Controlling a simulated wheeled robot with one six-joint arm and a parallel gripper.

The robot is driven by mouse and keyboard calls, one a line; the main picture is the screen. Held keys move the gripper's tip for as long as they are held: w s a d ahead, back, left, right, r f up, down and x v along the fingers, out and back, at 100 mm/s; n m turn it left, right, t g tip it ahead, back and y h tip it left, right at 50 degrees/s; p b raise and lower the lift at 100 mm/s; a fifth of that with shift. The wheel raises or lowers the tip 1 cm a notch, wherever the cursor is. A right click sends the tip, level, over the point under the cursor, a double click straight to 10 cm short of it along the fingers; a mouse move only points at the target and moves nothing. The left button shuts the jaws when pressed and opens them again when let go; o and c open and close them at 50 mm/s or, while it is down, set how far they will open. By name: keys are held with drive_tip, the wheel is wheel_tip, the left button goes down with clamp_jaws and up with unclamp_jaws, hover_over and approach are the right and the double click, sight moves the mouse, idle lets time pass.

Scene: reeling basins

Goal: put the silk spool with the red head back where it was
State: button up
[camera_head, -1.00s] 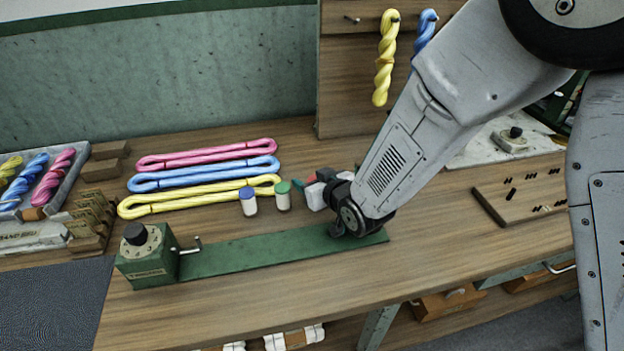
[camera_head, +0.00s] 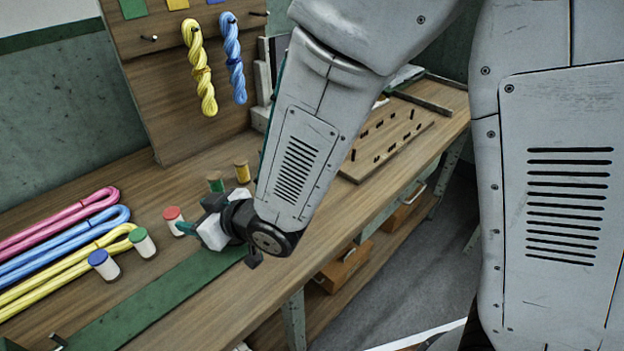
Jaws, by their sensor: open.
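The silk spool with the red head (camera_head: 173,215) stands upright on the wooden bench, its white body partly hidden behind my gripper's near finger. My gripper (camera_head: 190,221) is low over the bench, just right of this spool, with its jaws open. A teal fingertip is right beside the spool's lower body; I cannot tell whether it touches. The far finger is partly hidden by the gripper body. A green-headed spool (camera_head: 142,243) and a blue-headed spool (camera_head: 103,264) stand upright to the left, in a slanting row with the red one.
A green strip (camera_head: 165,292) runs along the bench under my gripper. Pink, blue and yellow skeins (camera_head: 70,262) lie left. Two small spools, green (camera_head: 215,182) and yellow (camera_head: 242,172), stand behind my gripper. A pegboard (camera_head: 165,85) with hanging skeins rises behind.

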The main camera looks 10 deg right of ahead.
drive_tip(key=shift+w, duration=0.1)
drive_tip(key=shift+m+t+h, duration=0.3)
drive_tip(key=shift+m+h, duration=0.2)
drive_tip(key=shift+h, duration=0.3)
drive_tip(key=d, duration=0.1)
drive_tip(key=w+d+r, duration=0.1)
drive_tip(key=w+d, duration=0.1)
drive_tip(key=d, duration=0.1)
drive_tip(key=shift+r, duration=0.4)
drive_tip(key=s+d+r+m+g+h, duration=0.1)
drive_tip(key=d+r+m+h, duration=0.15)
drive_tip(key=d, duration=0.75)
drive_tip(key=s+d+r+m+g+h, duration=0.15)
drive_tip(key=d+r+h, duration=0.25)
drive_tip(key=d, duration=0.5)
drive_tip(key=s+d+r+m+g+h, duration=0.1)
drive_tip(key=s+d+r+m+g, duration=0.1)
drive_tip(key=s+d, duration=0.4)
drive_tip(key=s+d+r+m+g+h, duration=0.1)
drive_tip(key=s+d+r+m+g, duration=0.2)
drive_tip(key=s+d, duration=0.4)
drive_tip(key=s+r, duration=0.1)
drive_tip(key=s, duration=0.5)
drive_tip(key=shift+s+d+r, duration=0.2)
drive_tip(key=shift+d+r, duration=0.05)
drive_tip(key=shift+d, duration=0.05)
drive_tip(key=shift+g, duration=0.25)
